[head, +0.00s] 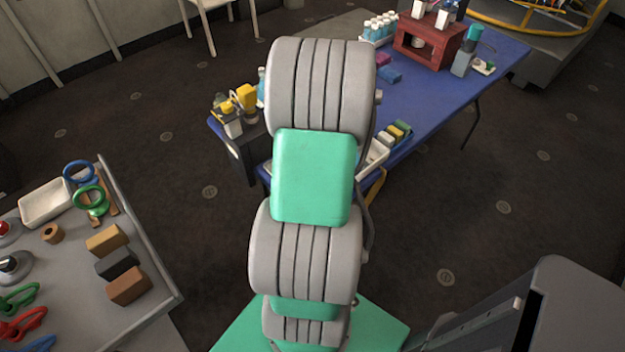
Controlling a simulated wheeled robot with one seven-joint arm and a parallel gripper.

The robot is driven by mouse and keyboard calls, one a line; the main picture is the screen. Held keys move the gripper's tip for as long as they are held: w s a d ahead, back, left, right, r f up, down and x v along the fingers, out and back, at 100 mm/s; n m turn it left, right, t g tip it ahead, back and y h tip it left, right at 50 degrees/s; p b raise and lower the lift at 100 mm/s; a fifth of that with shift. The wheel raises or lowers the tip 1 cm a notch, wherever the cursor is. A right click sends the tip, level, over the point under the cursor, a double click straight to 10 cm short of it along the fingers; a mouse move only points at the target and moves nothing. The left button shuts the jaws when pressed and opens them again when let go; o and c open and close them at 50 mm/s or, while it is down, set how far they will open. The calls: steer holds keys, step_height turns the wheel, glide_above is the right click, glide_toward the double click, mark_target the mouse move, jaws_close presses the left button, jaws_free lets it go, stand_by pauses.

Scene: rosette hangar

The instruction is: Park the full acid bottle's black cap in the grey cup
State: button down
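My gripper is not in view; my grey and green arm fills the middle of the head view and hides part of the blue table (440,95). I cannot pick out the full acid bottle, its black cap or the grey cup for certain. Several bottles with pale caps (380,27) stand in a group at the back of the blue table. A cluster of small yellow, white and dark containers (232,112) stands at its left end, partly behind my arm. A grey-blue holder (461,64) stands at the right, with a teal object (474,36) by it.
A dark red box-like stand (432,42) bears small items. Coloured blocks (396,134) lie near the table's front edge. A grey workbench (150,297) at left holds blocks, rings and a white tray (46,203). Dark floor (500,240) is open at right.

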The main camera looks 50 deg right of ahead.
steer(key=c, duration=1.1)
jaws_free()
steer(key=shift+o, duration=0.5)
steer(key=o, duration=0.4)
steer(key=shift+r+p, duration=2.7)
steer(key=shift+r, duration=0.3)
